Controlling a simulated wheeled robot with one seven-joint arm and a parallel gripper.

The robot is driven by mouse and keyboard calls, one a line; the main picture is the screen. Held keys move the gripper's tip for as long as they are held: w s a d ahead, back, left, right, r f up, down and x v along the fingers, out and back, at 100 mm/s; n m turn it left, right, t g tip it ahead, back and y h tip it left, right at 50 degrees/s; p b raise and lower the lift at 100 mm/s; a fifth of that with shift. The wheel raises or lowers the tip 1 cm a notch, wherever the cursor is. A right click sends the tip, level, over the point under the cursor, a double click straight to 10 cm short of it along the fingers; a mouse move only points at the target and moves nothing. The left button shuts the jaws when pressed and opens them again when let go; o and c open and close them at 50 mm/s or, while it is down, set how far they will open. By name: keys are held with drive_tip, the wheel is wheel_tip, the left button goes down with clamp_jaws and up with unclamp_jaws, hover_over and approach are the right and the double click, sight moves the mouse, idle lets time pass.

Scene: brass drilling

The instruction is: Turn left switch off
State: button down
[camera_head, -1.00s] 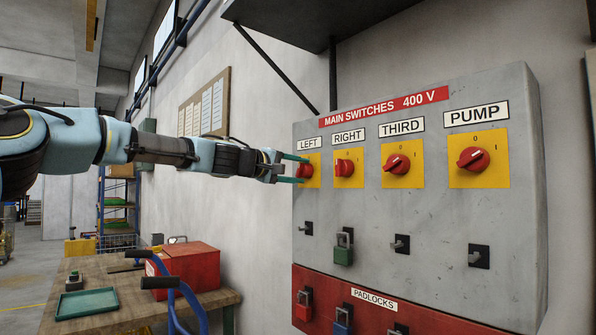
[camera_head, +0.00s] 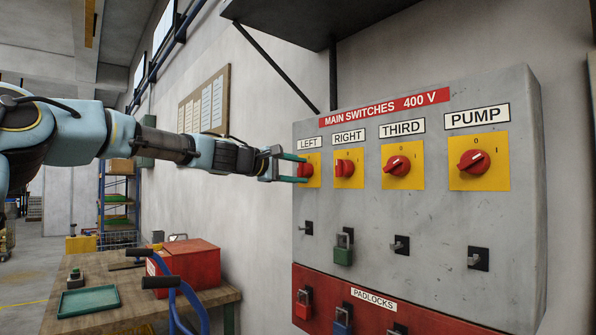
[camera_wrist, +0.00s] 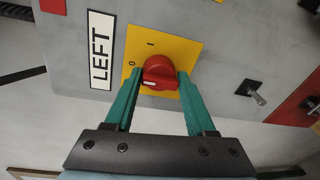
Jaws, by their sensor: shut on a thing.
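The left switch (camera_head: 306,170) is a red rotary knob on a yellow plate under the LEFT label (camera_head: 309,142), at the left of the grey panel. My gripper (camera_head: 300,169) reaches it from the left, with one finger above the knob and one below. In the wrist view, the two green fingers are shut on the red knob (camera_wrist: 159,72), one on each side. The yellow plate (camera_wrist: 172,50) shows the marks 0 and I. A white mark shows on the knob's near edge. The fingers partly hide the plate.
The right switch (camera_head: 345,169), third switch (camera_head: 397,166) and pump switch (camera_head: 473,161) are in the same row. Small toggles and a green padlock (camera_head: 343,252) sit below. A workbench (camera_head: 110,312) with a red box (camera_head: 190,263) stands at lower left.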

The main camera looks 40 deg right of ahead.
drive_tip(key=shift+r, duration=0.35)
drive_tip(key=c, duration=0.7)
unclamp_jaws()
drive_tip(key=o, duration=0.4)
drive_tip(key=shift+f, duration=0.2)
drive_tip(key=shift+a+f+b, duration=0.1)
drive_tip(key=shift+a+b, duration=0.2)
drive_tip(key=shift+a+r+b, duration=0.2)
drive_tip(key=shift+a+b, duration=0.7)
drive_tip(key=shift+a, duration=0.8)
drive_tip(key=shift+a+r+b, duration=0.2)
drive_tip(key=shift+a+b, duration=0.65)
drive_tip(key=shift+a, duration=0.8)
drive_tip(key=shift+a+r+b, duration=0.2)
drive_tip(key=shift+a+b, duration=0.7)
drive_tip(key=shift+a, duration=0.8)
